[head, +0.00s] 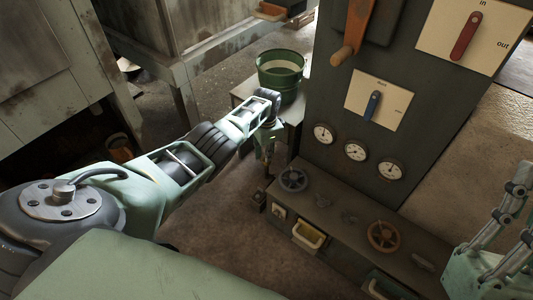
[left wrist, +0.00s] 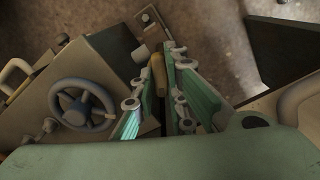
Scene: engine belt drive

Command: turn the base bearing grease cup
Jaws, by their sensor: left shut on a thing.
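My left gripper (head: 266,150) reaches down beside the left end of the dark machine base. In the left wrist view its fingers (left wrist: 162,95) stand upright on either side of a small brass-coloured piece, which looks like the grease cup (left wrist: 158,75), and are shut on it. In the head view the gripper and arm hide the cup. My right gripper (head: 505,220) is at the right edge, partly cut off, and its fingertips are not clear.
A grey handwheel (head: 293,179), also in the left wrist view (left wrist: 82,103), sits close to the left gripper. A brown handwheel (head: 383,236) is farther right. Three gauges (head: 355,150) and a lever panel (head: 381,101) are above. A green bucket (head: 281,74) stands behind.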

